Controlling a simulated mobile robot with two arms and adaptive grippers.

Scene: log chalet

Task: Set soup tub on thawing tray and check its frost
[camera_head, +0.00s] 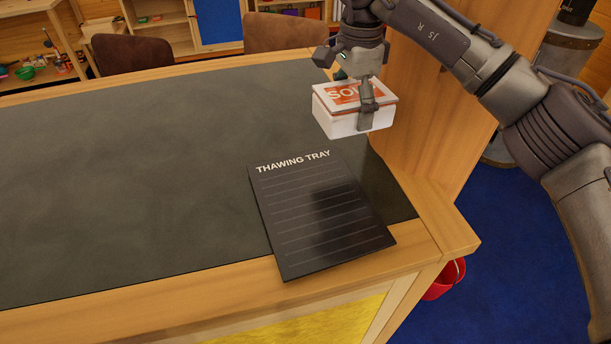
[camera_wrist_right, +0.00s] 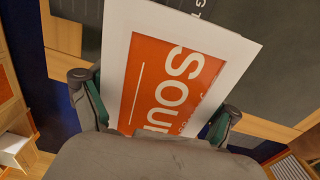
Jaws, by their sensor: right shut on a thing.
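The soup tub (camera_head: 338,121) is a white box with an orange label on its lid. My right gripper (camera_head: 354,92) is shut on it and holds it in the air over the far right part of the table. The tub's orange lid label also fills the middle of the right wrist view (camera_wrist_right: 172,80), between the two fingers. The thawing tray (camera_head: 270,215) is a flat black ribbed plate with its name printed at the far end. It lies at the table's near right corner, empty, with a dark shadow on it. Frost on the tub cannot be made out. My left gripper is not in view.
The wooden table (camera_head: 130,190) has a dark top, clear to the left of the tray. A wooden post or panel (camera_head: 430,100) stands at its right side. Chairs (camera_head: 130,53) stand behind it. A red bucket (camera_head: 443,281) is on the blue floor.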

